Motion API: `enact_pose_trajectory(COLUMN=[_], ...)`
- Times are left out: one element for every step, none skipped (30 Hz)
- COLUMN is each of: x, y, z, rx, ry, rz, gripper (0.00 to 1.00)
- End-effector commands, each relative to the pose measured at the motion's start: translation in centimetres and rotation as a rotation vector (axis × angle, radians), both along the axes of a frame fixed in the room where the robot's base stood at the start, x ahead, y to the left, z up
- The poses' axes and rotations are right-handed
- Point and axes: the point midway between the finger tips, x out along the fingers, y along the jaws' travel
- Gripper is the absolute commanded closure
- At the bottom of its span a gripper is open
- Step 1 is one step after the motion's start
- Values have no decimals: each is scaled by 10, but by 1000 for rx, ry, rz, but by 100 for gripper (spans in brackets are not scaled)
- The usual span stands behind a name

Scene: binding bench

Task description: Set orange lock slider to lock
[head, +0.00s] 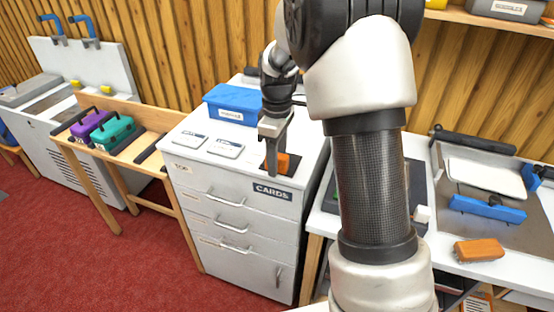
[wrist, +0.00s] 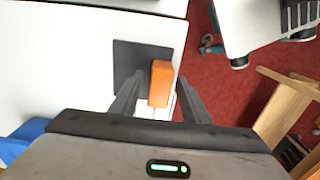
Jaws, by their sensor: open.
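The orange lock slider (head: 283,162) is a small orange block on top of the white drawer cabinet (head: 222,170), near its front right corner above the CARDS label. In the wrist view the slider (wrist: 160,83) lies over the edge of a dark square plate (wrist: 130,58). My gripper (head: 272,172) points down at the slider and partly covers it in the head view. In the wrist view my gripper (wrist: 158,100) is open, with one finger on each side of the slider's near end. I cannot tell whether either finger touches it. No lock marking is readable.
A blue box (head: 232,104) and two labelled white cards (head: 224,147) are on the cabinet top, left of my gripper. Purple and teal cases (head: 113,131) are on a wooden bench at left. A separate orange object (head: 479,249) lies on the right table.

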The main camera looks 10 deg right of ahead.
Motion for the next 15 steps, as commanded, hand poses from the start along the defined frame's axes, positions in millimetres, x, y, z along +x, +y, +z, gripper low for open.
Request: enact_pose_trajectory(x=[0,0,0,0,0,0,0,0,0,0,0,0,0,0,0], y=[0,0,0,0,0,0,0,0,0,0,0,0,0,0,0], z=[-1,-1,-1,-1,-1,-1,-1,-1,-1,-1,-1,-1,0,0,0], rx=[0,0,0,0,0,0,0,0,0,0,0,0,0,0,0], ry=[0,0,0,0,0,0,0,0,0,0,0,0,0,0,0], rz=[0,0,0,0,0,0,0,0,0,0,0,0,0,1,0], gripper=[58,58,58,58,58,58,58,63,70,75,80,86,92,97,100])
